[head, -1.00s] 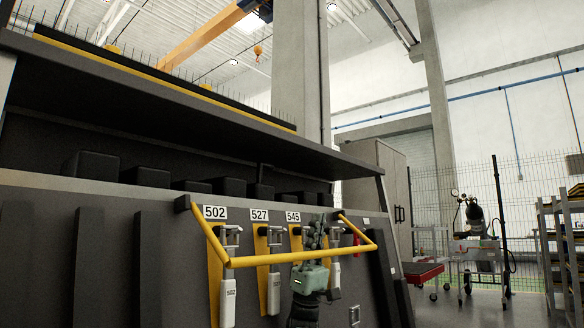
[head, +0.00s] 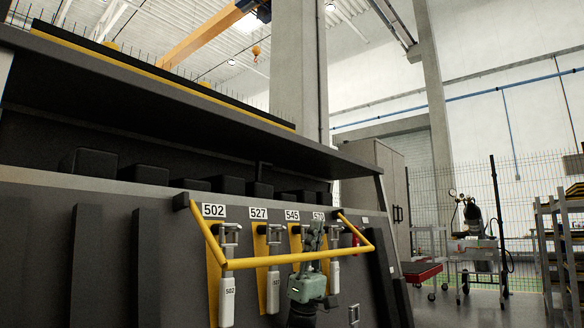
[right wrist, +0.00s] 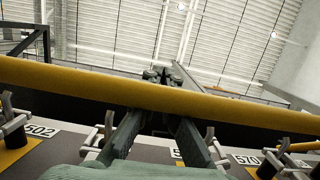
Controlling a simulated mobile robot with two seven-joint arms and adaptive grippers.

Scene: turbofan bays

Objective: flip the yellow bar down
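The yellow bar (head: 290,260) is a horizontal handle on two side arms, standing out in front of the dark panel. It also crosses the whole right wrist view (right wrist: 90,82). My right gripper (head: 314,232) comes up from below at the bar's right half. Its fingers reach up behind the bar, between bar and panel. In the right wrist view the finger tips (right wrist: 163,75) come close together above the bar and look shut, with nothing visible between them. The bar hides the middle of the fingers. I cannot tell whether they touch it. My left gripper is not in view.
Grey latch handles on yellow plates, labelled 502 (head: 214,211), 527 (head: 258,213) and 545 (head: 292,215), sit behind the bar. A dark shelf (head: 150,95) overhangs the panel. A red-topped cart (head: 421,272) and a fence stand at the right.

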